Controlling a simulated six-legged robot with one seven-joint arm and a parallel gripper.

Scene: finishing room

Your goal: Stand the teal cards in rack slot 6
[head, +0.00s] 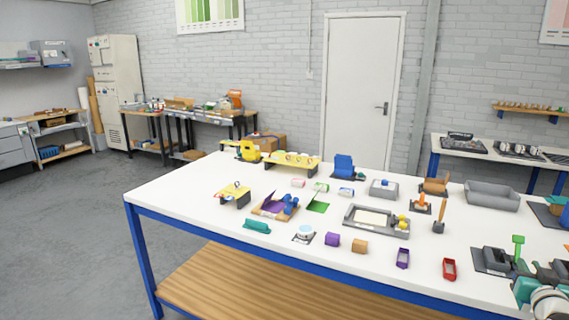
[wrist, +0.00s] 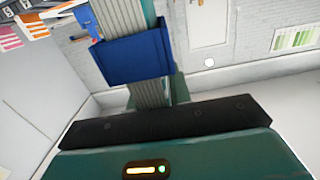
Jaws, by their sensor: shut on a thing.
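In the wrist view, my gripper (wrist: 125,57) shows as a grey ribbed length rising from a black bar. A blue block-like piece (wrist: 125,57) wraps across it, and a narrow teal strip (wrist: 148,12) shows beside its far end. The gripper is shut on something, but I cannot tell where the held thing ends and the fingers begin. In the head view, a small teal object (head: 257,226) lies near the table's front left edge; I cannot tell if it is cards. I cannot make out a numbered rack or slot 6.
The white table (head: 170,195) holds a yellow stand with holes (head: 290,160), a blue object (head: 344,166), a grey bin (head: 492,194) and a framed tray (head: 373,218). Small purple (head: 332,239), tan (head: 360,246) and red (head: 449,269) pieces line the front. The left end is clear.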

